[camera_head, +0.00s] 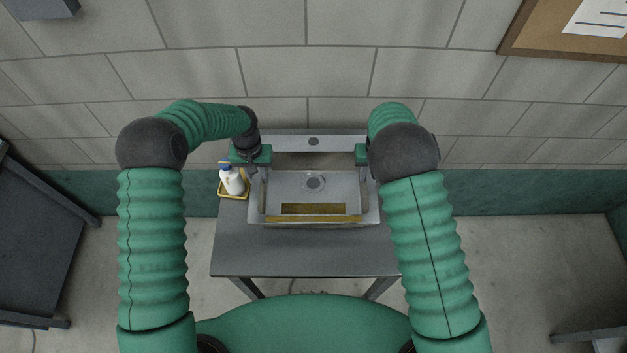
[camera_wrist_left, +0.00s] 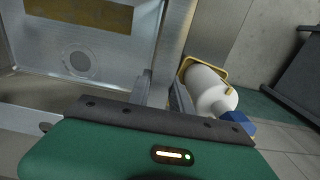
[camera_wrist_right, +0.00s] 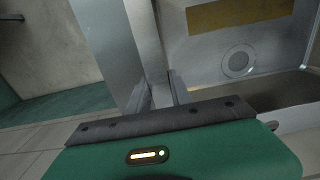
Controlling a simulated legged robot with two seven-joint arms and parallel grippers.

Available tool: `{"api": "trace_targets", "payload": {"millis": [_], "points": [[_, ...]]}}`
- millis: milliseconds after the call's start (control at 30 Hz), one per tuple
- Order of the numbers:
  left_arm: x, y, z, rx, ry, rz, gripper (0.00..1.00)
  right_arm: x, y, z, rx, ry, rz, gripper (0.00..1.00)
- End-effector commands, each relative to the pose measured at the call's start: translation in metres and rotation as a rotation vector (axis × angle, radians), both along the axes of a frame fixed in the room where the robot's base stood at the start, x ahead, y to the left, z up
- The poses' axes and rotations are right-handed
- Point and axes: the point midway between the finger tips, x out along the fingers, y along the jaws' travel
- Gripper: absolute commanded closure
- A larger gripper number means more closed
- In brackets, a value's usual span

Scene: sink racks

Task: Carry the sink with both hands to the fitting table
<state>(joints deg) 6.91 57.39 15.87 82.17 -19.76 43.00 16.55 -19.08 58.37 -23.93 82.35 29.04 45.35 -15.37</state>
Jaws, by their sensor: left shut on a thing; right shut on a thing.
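The metal sink (camera_head: 288,186) is at the centre of the head view, over a grey table (camera_head: 300,256). Its basin has a round drain and brownish-yellow strips toward my side. My left gripper (camera_head: 260,174) is shut on the sink's left wall; that wall runs between its fingers in the left wrist view (camera_wrist_left: 166,92). My right gripper (camera_head: 367,168) is shut on the right wall, as the right wrist view (camera_wrist_right: 160,92) also shows. The sink looks level. I cannot tell whether its underside touches the table.
A white bottle with a blue cap (camera_head: 232,180) stands in a yellow holder (camera_head: 234,196) close beside my left gripper. A tiled wall (camera_head: 340,75) is behind the table. Dark furniture (camera_head: 35,235) stands at the left. The tabletop nearer me is clear.

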Motion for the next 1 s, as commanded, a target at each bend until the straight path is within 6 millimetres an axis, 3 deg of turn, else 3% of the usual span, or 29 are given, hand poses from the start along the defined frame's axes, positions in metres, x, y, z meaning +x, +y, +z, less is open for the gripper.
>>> {"api": "trace_targets", "payload": {"millis": [167, 567, 1000], "points": [[0.001, 0.0, 0.007, 0.0, -0.003, 0.0, 1.0, 0.001, 0.0, 0.007, 0.0, -0.004, 0.0, 1.0], [0.0, 0.0, 0.051, 0.0, -0.003, 0.0, 1.0, 0.0, 0.0, 0.051, -0.001, -0.004, 0.0, 1.0], [0.001, 0.0, 0.052, 0.0, -0.003, 0.0, 1.0, 0.001, 0.0, 0.051, -0.001, -0.003, 0.0, 1.0]]}}
